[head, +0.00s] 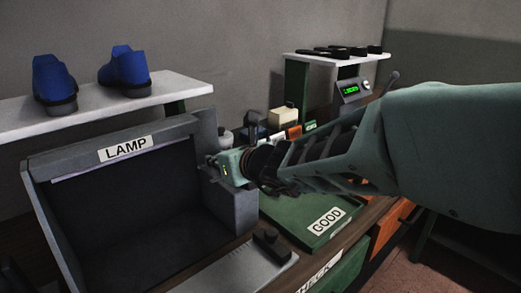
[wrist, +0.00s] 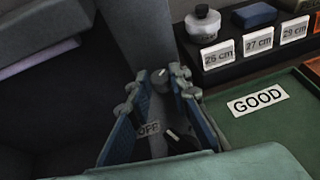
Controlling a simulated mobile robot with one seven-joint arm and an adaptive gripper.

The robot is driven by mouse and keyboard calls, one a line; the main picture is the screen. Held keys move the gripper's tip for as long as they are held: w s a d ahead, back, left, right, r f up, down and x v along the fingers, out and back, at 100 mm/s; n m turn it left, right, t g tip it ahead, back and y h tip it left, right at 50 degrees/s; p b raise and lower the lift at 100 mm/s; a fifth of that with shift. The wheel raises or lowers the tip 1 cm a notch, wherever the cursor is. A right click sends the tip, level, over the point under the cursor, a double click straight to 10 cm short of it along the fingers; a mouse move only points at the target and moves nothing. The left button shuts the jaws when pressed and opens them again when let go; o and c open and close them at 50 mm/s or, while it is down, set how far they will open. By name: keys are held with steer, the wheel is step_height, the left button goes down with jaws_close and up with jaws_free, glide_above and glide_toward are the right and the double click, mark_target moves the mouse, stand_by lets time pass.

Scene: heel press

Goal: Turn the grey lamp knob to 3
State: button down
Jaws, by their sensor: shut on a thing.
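The lamp box (head: 232,212) is a grey open-fronted housing labelled LAMP, with a dark inside. My gripper (head: 213,164) reaches in from the right to the box's right side wall. In the wrist view my gripper (wrist: 162,80) has its two blue-padded fingers closed around the small grey lamp knob (wrist: 162,74), which shows between the fingertips. An OFF label (wrist: 149,128) shows lower down between the fingers. Close to it is a dark round part with a white line (wrist: 173,135). The number 3 and the knob's exact setting cannot be read. In the head view my gripper hides the knob.
A green GOOD tray (head: 290,212) lies right of the box. Behind it stand size cards, one marked 27 cm (wrist: 259,43), and a white bottle (wrist: 203,22). Blue shoes (head: 125,67) stand on a shelf. A display unit (head: 352,91) is at the back right.

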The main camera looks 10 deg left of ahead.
steer(key=c, duration=1.8)
jaws_free()
steer(key=shift+r, duration=0.15)
steer(key=shift+o, duration=0.2)
steer(key=shift+r+p, duration=0.1)
steer(key=shift+p, duration=0.7)
steer(key=shift+w+d+r+n+g+y+p, duration=0.1)
steer(key=shift+n+g+y+p, duration=0.35)
steer(key=shift+p, duration=1.1)
steer(key=n+g+y+p, duration=0.1)
steer(key=p, duration=0.2)
steer(key=shift+w+n, duration=0.15)
steer(key=shift+n, duration=0.1)
